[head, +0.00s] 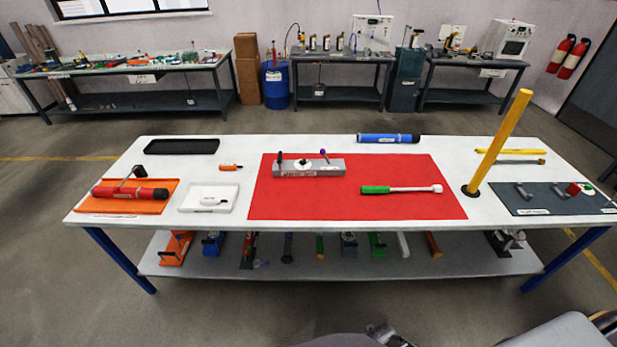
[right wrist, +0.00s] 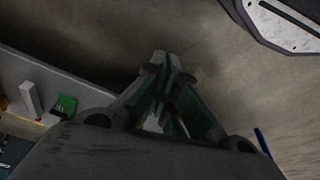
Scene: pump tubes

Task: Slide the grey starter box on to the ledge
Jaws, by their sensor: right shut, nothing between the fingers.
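A long grey box (head: 325,170) with a white label lies on the red mat (head: 290,205), towards its back left. It carries a black lever (head: 280,158), a white round part and a purple knob (head: 323,153). I take it for the starter box. I cannot tell which surface is the ledge. My right gripper (right wrist: 167,75) is shut and empty in the right wrist view, over the floor, with the table's lower shelf to the left. In the head view it is partly visible at the bottom edge, in front of and apart from the table. My left gripper is out of view.
A green-handled tool (head: 400,189) lies on the mat. An upright yellow pole (head: 500,140) stands to its right. An orange tray (head: 112,207) with a red cylinder, a white tray (head: 228,207), a black tray (head: 182,146) and a blue cylinder (head: 388,138) surround it. Several items fill the lower shelf.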

